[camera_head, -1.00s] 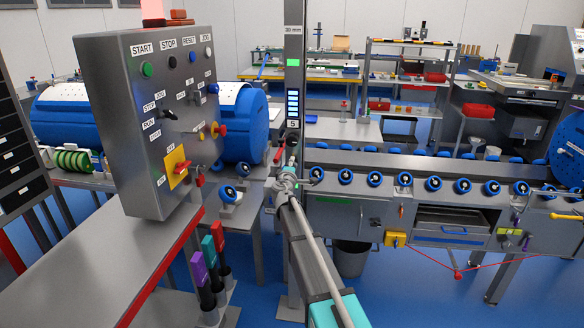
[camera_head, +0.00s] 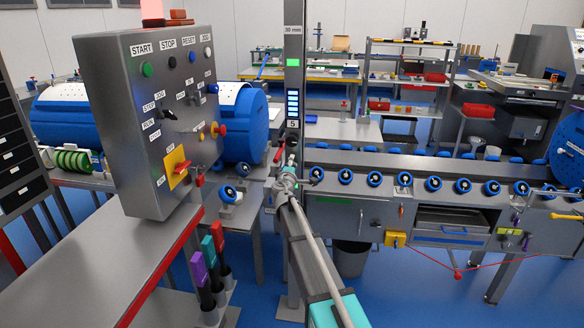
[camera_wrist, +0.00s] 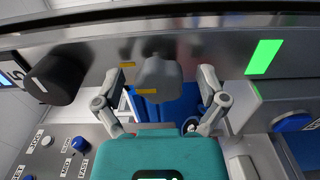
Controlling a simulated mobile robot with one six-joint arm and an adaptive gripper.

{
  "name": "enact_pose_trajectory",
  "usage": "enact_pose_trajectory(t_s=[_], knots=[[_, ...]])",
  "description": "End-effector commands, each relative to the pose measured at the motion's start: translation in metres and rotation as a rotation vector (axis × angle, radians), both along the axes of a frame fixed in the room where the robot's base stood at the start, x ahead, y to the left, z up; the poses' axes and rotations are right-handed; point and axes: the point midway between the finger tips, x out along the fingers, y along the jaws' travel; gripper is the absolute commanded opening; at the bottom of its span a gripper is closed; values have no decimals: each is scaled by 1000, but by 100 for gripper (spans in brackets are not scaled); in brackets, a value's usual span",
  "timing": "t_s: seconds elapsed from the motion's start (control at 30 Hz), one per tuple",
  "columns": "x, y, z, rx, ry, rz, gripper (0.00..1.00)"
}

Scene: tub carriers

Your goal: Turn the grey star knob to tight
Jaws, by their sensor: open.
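The grey star knob (camera_wrist: 160,75) sits in the middle of the wrist view, on a grey metal post. It has a lobed rim and a yellow mark on its lower edge. Another yellow mark (camera_wrist: 127,64) is on the metal to its upper left. My gripper (camera_wrist: 161,73) is open, with one finger on each side of the knob. A gap shows between each finger and the knob. In the head view my gripper (camera_head: 283,158) is small, at the tall post (camera_head: 293,75); the star knob cannot be made out there.
A black knob (camera_wrist: 56,76) is left of the star knob, and a green lit square (camera_wrist: 263,59) is to its right. In the head view a grey control box (camera_head: 150,110) stands left of my arm. A long rail with blue-rimmed knobs (camera_head: 404,179) runs right.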

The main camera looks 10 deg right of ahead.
Motion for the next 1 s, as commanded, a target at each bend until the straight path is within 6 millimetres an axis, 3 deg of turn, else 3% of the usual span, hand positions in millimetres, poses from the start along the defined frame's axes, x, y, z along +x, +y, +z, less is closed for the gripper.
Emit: enact_pose_trajectory(t_s=[0.27, 0.7, 1.0], knots=[[-18, 6, 0, 0, 0, 1, 91], [-83, 26, 0, 0, 0, 1, 91], [-111, 36, 0, 0, 0, 1, 91]])
